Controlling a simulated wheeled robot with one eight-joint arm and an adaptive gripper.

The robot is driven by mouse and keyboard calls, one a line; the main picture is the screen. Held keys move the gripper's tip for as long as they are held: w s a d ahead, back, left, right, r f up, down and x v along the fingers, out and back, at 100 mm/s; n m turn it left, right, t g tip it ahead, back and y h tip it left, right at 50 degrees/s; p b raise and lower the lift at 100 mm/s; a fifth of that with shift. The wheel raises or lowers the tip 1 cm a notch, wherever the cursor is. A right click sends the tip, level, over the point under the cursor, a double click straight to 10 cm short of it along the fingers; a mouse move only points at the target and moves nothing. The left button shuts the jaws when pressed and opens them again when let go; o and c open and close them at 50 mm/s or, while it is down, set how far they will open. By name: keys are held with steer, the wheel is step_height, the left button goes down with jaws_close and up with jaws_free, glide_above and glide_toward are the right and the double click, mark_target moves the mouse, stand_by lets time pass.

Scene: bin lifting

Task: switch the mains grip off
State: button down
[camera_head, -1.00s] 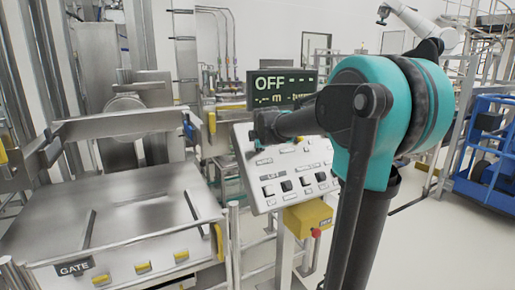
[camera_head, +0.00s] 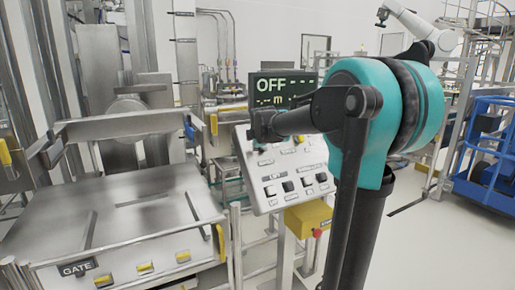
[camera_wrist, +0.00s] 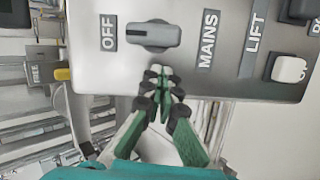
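The mains grip (camera_wrist: 150,36) is a grey rotary knob on the control panel, between the labels OFF and MAINS in the wrist view. Its dark pointer line is at the end toward OFF. My gripper (camera_wrist: 160,72) is just beside the knob, with its fingertips close together and nothing seen between them. Whether a fingertip touches the knob I cannot tell. In the head view the sloped control panel (camera_head: 300,178) shows, and my arm hides its upper part and the mains grip. The display (camera_head: 268,92) above the panel reads OFF.
A white LIFT button (camera_wrist: 289,69) is on the same panel. A yellow box (camera_head: 308,217) with a red button hangs below the panel. A steel bin station with a GATE label (camera_head: 77,268) stands at left. Open floor lies at right.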

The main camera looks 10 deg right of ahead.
steer(key=shift+s+a+r, duration=0.2)
steer(key=shift+s+a, duration=0.35)
steer(key=shift+a, duration=0.3)
steer(key=v, duration=0.9)
steer(key=shift+s, duration=0.2)
